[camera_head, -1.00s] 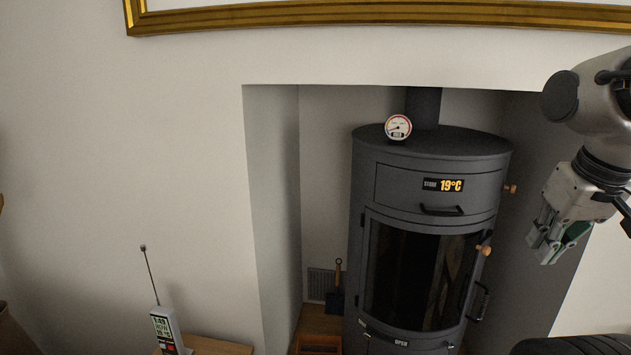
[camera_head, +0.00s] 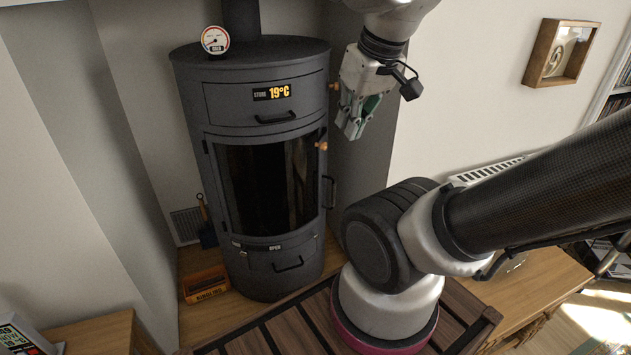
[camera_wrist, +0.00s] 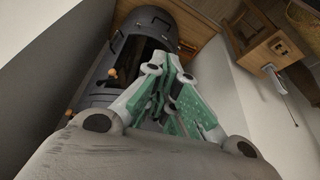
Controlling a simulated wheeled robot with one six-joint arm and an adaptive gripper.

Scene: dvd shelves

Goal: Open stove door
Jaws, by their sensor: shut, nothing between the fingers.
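A dark grey cylindrical stove (camera_head: 185,115) stands in the alcove at the left of the head view. Its curved glass door (camera_head: 268,185) is shut. A dark vertical handle (camera_head: 329,192) is at the door's right edge, and a round wooden knob (camera_head: 321,146) sits above it. My gripper (camera_head: 351,128) is shut and empty. In the head view it hangs to the right of the stove's upper part, pointing down, apart from it. The wrist view shows the stove (camera_wrist: 103,90) behind and to the left of my gripper (camera_wrist: 168,122).
A box labelled kindling (camera_head: 205,284) and a small shovel (camera_head: 206,222) are left of the stove. A wooden slatted surface (camera_head: 290,330) lies in front of it. A stove thermometer (camera_head: 215,40) is on top. The alcove's right wall (camera_head: 366,150) is close behind my gripper.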

